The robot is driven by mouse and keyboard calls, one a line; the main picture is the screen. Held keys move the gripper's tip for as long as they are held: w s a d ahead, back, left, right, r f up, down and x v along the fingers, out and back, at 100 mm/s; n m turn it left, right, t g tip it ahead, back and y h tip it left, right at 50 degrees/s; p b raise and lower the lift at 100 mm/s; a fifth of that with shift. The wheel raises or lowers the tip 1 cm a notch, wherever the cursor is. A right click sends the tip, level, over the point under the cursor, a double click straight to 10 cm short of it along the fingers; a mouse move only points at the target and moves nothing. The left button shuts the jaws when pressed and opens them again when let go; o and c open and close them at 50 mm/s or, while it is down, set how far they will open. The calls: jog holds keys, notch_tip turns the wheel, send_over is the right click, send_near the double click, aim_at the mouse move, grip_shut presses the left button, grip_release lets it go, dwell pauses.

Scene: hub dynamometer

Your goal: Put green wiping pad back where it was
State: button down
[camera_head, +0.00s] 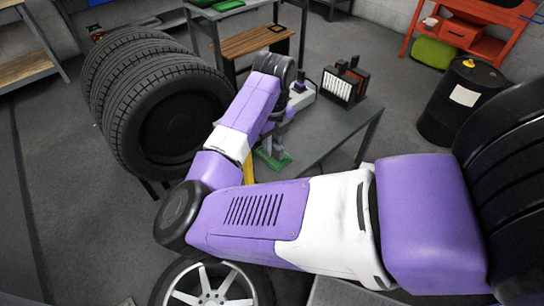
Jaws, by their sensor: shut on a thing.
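The green wiping pad (284,162) is a small flat green piece at the left front part of the grey table (330,130). My gripper (273,149) points down at it and is shut on it. My arm comes in from the right and hides part of the table's front edge. I cannot tell whether the pad touches the table top or is held just above it.
A black device with pale slats (345,84) stands at the back of the table. A yellow item (249,171) shows beside my arm. Stacked tires (165,110) stand left, a spoked wheel (207,287) below, a black drum (463,103) right. The table's right part looks clear.

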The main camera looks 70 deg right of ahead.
aim_at(273, 142)
jog(key=shift+f, duration=2.8)
jog(key=shift+f, duration=0.2)
jog(key=c, duration=1.3)
grip_release()
jog(key=shift+o, duration=0.2)
jog(key=shift+r, duration=0.1)
notch_tip(273, 142, up, 12)
jog(key=shift+s+a+r+b, duration=0.1)
jog(key=shift+r+b, duration=0.05)
jog(key=shift+b, duration=0.4)
